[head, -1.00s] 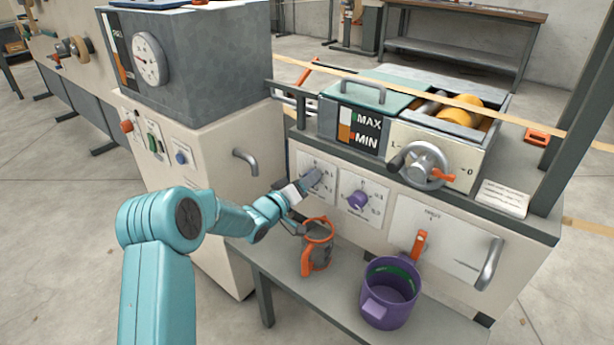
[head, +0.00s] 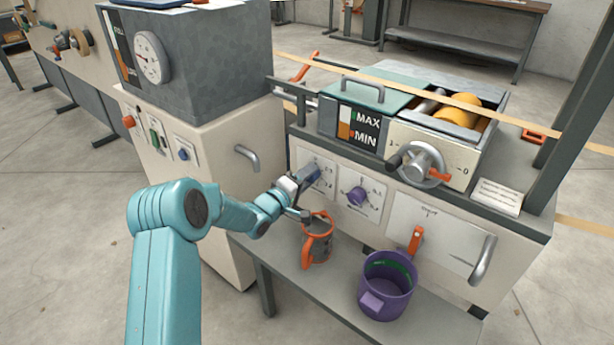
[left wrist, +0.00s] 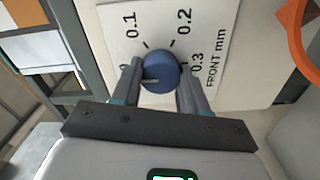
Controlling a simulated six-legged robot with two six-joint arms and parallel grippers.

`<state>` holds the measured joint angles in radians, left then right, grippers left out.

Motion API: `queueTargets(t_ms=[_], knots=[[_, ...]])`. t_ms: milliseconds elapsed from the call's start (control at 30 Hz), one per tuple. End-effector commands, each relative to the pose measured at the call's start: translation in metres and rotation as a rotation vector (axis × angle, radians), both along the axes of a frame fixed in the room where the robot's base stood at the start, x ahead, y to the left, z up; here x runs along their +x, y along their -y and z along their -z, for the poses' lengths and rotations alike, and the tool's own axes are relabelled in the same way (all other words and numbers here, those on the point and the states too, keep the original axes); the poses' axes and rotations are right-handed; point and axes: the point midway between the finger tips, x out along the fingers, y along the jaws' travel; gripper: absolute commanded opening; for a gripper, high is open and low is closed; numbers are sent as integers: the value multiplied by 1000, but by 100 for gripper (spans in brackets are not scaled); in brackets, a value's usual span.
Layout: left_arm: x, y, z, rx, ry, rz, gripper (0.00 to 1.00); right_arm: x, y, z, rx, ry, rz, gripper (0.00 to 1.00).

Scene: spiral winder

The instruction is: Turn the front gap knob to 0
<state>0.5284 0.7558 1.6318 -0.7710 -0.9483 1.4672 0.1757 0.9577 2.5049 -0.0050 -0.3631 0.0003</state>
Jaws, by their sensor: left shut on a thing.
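The front gap knob (left wrist: 162,72) is blue and round on a white dial plate (left wrist: 205,20) reading 0, 0.1, 0.2, 0.3 and "FRONT mm". A pale mark on the knob points left, on the side of the 0; the exact alignment is hard to tell. My left gripper (left wrist: 159,76) is shut on the knob, one finger on each side. In the head view my left gripper (head: 306,180) reaches the left dial plate on the machine front and hides most of the knob. My right gripper is not in view.
A purple pot (head: 388,288) stands further right. An orange lever (head: 416,240) and a crank (head: 424,163) stick out.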

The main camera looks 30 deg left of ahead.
Motion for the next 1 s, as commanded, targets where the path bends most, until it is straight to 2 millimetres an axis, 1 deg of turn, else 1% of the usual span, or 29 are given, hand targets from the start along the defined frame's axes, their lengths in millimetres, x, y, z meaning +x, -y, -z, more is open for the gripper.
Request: queueTargets(t_ms=[33,367,400,467,500,733,833,933,1000], knots=[[-1,1,3,-7,-6,2,13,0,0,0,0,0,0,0],[-1,1,3,-10,-6,2,13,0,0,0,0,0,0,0],[-1,1,3,-10,-6,2,46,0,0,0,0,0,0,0],[-1,1,3,-10,-6,1,66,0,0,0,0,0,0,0],[-1,1,2,-9,-5,1,69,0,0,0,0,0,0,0],[0,0,1,-7,-3,0,69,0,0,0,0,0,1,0],[-4,-1,0,-6,-3,-1,69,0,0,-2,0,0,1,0],[-18,-2,-1,-8,-4,-1,69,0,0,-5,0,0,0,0],[-33,-4,-2,-8,-5,-2,69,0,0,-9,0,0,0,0]])
